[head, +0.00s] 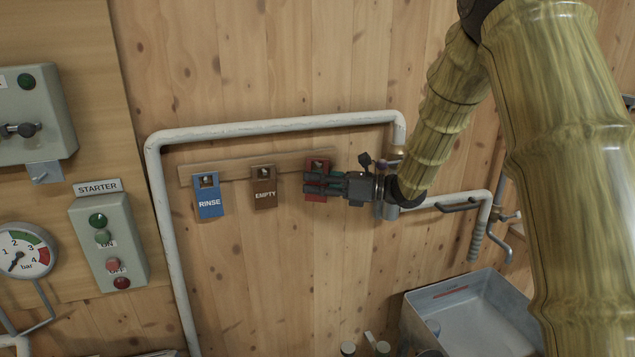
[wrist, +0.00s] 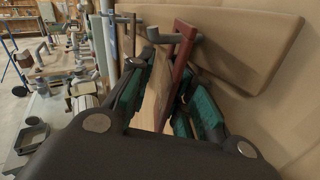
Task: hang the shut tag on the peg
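A red tag (head: 318,163) is at the right end of the wooden rail, its top at a peg like the other tags. My gripper covers its middle, so no lettering is readable. In the wrist view the red tag (wrist: 184,48) is nearly edge-on, with a grey peg (wrist: 158,36) at its top opening; the peg appears to pass through. My gripper (head: 312,184) comes in from the right, its fingers on either side of the tag. In the wrist view the gripper (wrist: 165,85) shows a gap between its teal-padded fingers, and the tag lies nearer the right finger.
A blue RINSE tag (head: 208,204) and a brown EMPTY tag (head: 265,201) hang to the left on the wooden rail (head: 236,172). A white pipe (head: 270,127) frames the rail above and left. A grey basin (head: 470,315) stands at lower right.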

